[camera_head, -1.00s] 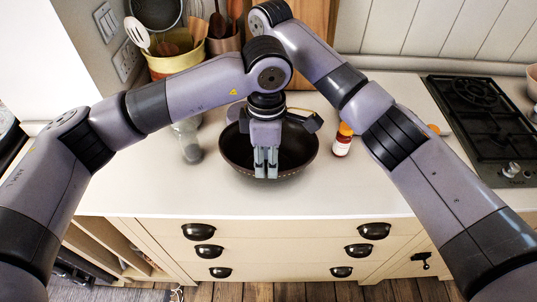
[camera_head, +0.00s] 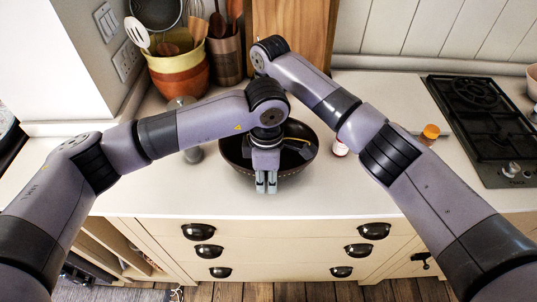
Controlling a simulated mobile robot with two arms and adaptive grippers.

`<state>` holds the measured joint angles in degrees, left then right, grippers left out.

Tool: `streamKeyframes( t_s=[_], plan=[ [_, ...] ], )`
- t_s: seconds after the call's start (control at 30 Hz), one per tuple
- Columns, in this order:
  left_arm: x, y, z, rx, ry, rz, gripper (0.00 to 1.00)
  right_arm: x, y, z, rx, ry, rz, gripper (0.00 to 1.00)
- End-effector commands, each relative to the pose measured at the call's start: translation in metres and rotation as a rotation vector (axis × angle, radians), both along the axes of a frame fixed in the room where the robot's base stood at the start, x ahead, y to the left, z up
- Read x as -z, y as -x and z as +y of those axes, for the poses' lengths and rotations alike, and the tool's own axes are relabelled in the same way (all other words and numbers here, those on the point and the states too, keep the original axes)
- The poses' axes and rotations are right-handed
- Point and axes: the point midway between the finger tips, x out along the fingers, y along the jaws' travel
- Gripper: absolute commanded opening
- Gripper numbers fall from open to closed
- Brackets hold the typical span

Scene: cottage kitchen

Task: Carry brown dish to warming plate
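The brown dish (camera_head: 236,160) is a dark, round bowl on the pale counter, in the middle of the camera_head view. My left gripper (camera_head: 266,187) points down over the bowl's near side, its fingertips showing just in front of the near rim. Its two fingers are close together with a thin gap; whether the rim is between them cannot be made out. My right arm reaches in from the right and passes behind my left arm, and its gripper is mostly hidden. A thin yellowish piece shows inside the bowl's right part. No separate warming plate can be made out.
A black gas hob (camera_head: 482,110) is at the right. A pot of utensils (camera_head: 181,72) stands back left. The front counter is clear.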

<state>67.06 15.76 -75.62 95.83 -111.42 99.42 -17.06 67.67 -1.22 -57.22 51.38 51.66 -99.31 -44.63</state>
Motion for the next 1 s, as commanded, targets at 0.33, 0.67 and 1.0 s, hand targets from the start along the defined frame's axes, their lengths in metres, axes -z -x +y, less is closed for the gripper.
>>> streamKeyframes(
  t_s=[0.33,0.67,1.0],
  plan=[
    [0.0006,0.0021,-0.0003,0.003,0.000,0.006,0.00,-0.0009,-0.0024,-0.0008,0.002,0.000,-0.008,0.00],
    [0.0019,0.0044,-0.0006,0.007,-0.003,0.011,0.00,-0.0017,-0.0039,-0.0020,0.005,0.001,-0.013,0.00],
    [0.0030,0.0056,-0.0005,0.009,-0.006,0.014,0.00,-0.0025,-0.0047,-0.0026,0.006,0.002,-0.015,0.00]
  ],
)
